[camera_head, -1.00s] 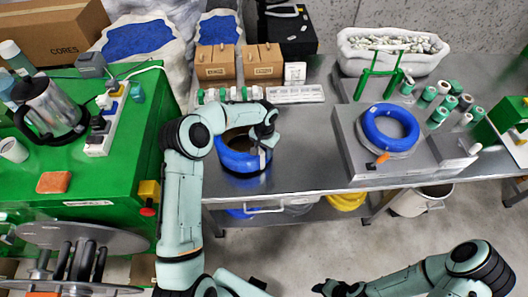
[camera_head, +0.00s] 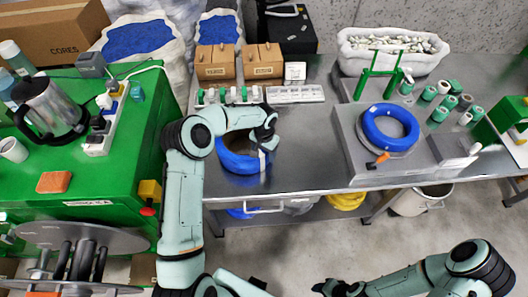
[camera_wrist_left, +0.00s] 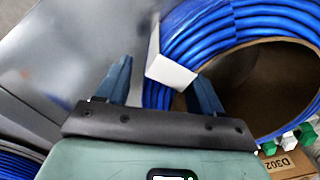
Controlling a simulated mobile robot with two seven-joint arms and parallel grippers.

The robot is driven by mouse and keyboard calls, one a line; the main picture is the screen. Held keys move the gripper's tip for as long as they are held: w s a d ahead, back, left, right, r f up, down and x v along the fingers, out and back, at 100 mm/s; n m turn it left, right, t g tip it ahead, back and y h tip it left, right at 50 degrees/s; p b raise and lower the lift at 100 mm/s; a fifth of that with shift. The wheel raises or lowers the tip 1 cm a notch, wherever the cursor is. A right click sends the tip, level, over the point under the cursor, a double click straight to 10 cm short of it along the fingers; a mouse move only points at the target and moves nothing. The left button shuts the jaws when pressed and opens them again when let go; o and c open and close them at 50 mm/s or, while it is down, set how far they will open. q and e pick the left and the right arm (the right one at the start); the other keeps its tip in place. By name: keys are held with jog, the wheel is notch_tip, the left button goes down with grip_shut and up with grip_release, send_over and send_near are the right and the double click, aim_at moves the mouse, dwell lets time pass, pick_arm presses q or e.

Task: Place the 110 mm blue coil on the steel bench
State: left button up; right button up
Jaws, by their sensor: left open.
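A blue coil (camera_head: 236,162) rests on the steel bench (camera_head: 300,150) near its left end, partly hidden by my left arm. My left gripper (camera_head: 266,145) is at the coil's right side. In the left wrist view, the left gripper (camera_wrist_left: 160,78) is open, its fingers on either side of a white strap or tag (camera_wrist_left: 170,70) on the blue coil (camera_wrist_left: 205,32). I cannot tell whether the fingers touch the coil. My right gripper (camera_head: 335,289) is low at the bottom edge, over the floor; its jaw state is unclear.
A second blue coil (camera_head: 391,127) lies on a grey raised platform (camera_head: 352,140) to the right. A green stand (camera_head: 379,75) and several green-and-white spools (camera_head: 439,115) are behind and beside it. Small boxes (camera_head: 264,62) stand at the back. Bench between coil and platform is clear.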

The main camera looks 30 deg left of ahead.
pick_arm(q)
notch_tip(320, 180, up, 12)
dwell(0.4)
jog(key=shift+d, duration=0.1)
dwell(0.3)
